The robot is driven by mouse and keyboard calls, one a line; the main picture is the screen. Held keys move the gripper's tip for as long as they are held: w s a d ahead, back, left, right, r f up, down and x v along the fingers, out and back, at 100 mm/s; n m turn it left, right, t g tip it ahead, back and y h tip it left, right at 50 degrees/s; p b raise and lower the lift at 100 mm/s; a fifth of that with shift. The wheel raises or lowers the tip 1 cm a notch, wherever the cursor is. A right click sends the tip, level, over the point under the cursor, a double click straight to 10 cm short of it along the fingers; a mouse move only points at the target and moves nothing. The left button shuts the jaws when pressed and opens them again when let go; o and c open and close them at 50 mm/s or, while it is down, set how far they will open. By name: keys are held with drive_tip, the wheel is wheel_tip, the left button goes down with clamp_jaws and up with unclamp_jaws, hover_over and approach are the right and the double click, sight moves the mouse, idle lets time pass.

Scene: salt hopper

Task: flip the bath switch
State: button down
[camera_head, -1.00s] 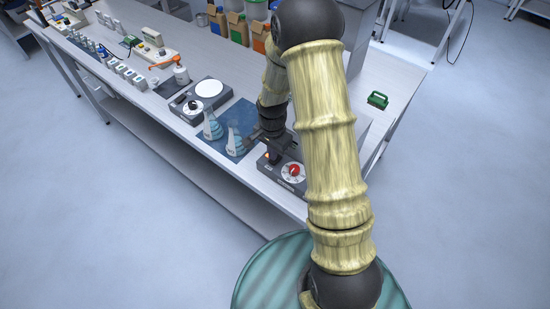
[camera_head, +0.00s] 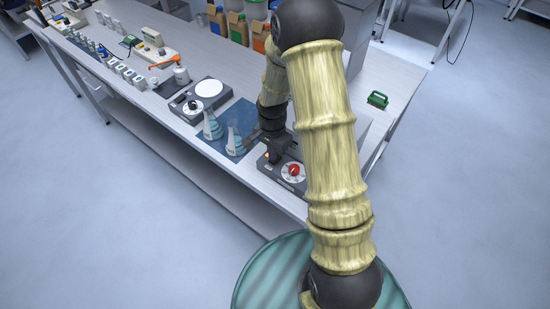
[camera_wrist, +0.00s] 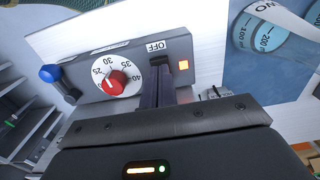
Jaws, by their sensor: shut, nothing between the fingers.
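The bath's grey front panel (camera_wrist: 105,87) fills the upper middle of the wrist view, with a red dial knob (camera_wrist: 115,82) and a lit orange lamp (camera_wrist: 183,66). The dark bath switch (camera_wrist: 159,61) lies between dial and lamp, beside an OFF label. My gripper (camera_wrist: 160,82) is shut and empty, its fingertips right at the switch and covering part of it. I cannot tell whether they touch, or the switch's exact position. In the head view, my gripper (camera_head: 273,158) is at the bath's control panel (camera_head: 284,176), left of the red knob.
Two conical flasks (camera_head: 235,143) with blue liquid stand on a blue mat (camera_head: 236,113) left of the bath. A hotplate (camera_head: 203,97) is farther left. A blue-knobbed fitting (camera_wrist: 50,74) projects from the bath's side. A green item (camera_head: 377,99) lies on the bench's right.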

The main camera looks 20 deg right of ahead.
drive_tip(key=shift+f+b, duration=0.6)
drive_tip(key=shift+f, duration=0.3)
idle(0.5)
drive_tip(key=shift+r+p, duration=2.6)
drive_tip(key=shift+r, duration=0.95)
drive_tip(key=s+r+n+t+b, duration=0.2)
drive_tip(key=s+r+n+b, duration=0.1)
drive_tip(key=s+r+n, duration=0.7)
drive_tip(key=s+r, duration=0.1)
drive_tip(key=s, duration=0.3)
drive_tip(key=shift+s+r+n+t, duration=0.2)
drive_tip(key=shift+r+n+t, duration=0.1)
drive_tip(key=shift+r+n, duration=0.1)
